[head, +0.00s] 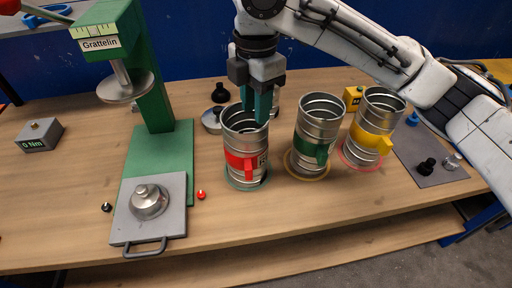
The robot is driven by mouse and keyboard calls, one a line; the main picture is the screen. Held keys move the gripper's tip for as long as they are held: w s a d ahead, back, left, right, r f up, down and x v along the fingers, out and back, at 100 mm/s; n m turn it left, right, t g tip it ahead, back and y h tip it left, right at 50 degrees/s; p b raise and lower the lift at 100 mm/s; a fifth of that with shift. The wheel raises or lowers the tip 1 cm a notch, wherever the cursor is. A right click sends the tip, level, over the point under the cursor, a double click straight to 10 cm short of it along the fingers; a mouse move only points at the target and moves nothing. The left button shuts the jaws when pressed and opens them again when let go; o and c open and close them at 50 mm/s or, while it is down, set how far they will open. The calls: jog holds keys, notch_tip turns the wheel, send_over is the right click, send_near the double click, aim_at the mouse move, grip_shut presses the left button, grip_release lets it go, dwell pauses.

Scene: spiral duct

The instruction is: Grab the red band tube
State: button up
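The red band tube (240,161) is a ribbed silver metal tube with a red band and a tab. It stands upright inside a green ring marked on the wooden table. My gripper (257,112) points down at its open top, with teal fingers over the right part of the rim. The fingers overlap the mouth of the tube in the picture. I cannot tell whether they straddle the wall, touch it or hang just above. The finger gap is too small to judge.
A green band tube (313,146) and a yellow band tube (372,140) stand to the right. A green press (155,140) with a grey plate (128,222) stands left. Small black and silver parts (219,93) lie behind the red band tube. The table's front middle is clear.

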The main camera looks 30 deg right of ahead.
aim_at(247, 152)
notch_tip(247, 152, down, 11)
jog(key=shift+s+r, duration=0.15)
jog(key=shift+s, duration=0.2)
dwell(0.3)
jog(key=shift+c, duration=0.5)
grip_shut()
dwell(0.8)
